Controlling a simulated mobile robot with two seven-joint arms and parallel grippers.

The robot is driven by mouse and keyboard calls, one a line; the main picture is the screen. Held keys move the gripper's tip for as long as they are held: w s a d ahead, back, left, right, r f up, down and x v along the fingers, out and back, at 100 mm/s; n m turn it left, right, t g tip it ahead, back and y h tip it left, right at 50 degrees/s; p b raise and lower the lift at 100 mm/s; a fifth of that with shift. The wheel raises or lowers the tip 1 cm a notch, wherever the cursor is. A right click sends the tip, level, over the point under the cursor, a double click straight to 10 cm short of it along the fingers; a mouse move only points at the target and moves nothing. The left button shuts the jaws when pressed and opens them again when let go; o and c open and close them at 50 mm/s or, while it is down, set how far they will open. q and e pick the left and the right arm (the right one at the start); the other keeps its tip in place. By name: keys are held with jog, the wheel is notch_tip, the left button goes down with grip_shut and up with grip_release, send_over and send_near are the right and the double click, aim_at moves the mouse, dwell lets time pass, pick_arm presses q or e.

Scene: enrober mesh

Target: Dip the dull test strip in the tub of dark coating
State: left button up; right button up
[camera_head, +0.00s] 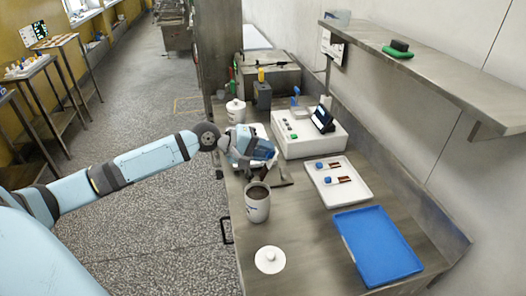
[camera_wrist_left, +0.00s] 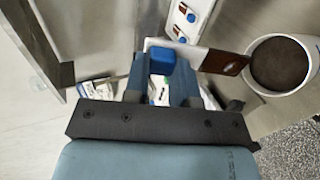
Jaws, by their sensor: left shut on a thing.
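My left gripper (camera_head: 268,168) is shut on a test strip (camera_wrist_left: 222,62), gripping its blue end (camera_wrist_left: 162,60). The strip is white with a dark brown patch near its free end; whether it is dull is hard to tell. In the left wrist view the strip points sideways toward the open tub (camera_wrist_left: 314,84), its end close to the rim and outside the opening. The white tub (camera_head: 257,211) holds dark coating (camera_wrist_left: 281,64) and stands upright on the bench, below the gripper in the head view. My right gripper is out of view.
A white tray (camera_head: 366,197) holds two blue-ended strips. A blue tray (camera_head: 378,245), a white lid (camera_head: 270,260) and a white device with a screen (camera_head: 308,134) are on the bench. Another white tub (camera_head: 236,112) stands farther back. A wall shelf (camera_head: 440,75) overhangs the right side.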

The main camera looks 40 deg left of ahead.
pick_arm(q)
jog(key=shift+w+d+r+p, duration=0.2)
jog(key=shift+r+p, duration=0.1)
jog(key=shift+r, duration=0.3)
jog(key=shift+w+d+r+p, duration=0.15)
jog(key=shift+w+r+p, duration=0.1)
jog(key=shift+r, duration=0.4)
jog(key=shift+w+d+r+p, duration=0.2)
jog(key=shift+r+p, duration=0.1)
jog(key=shift+r, duration=0.3)
jog(key=shift+d+r, duration=0.1)
jog(key=shift+r, duration=0.1)
jog(key=shift+w+r, duration=0.1)
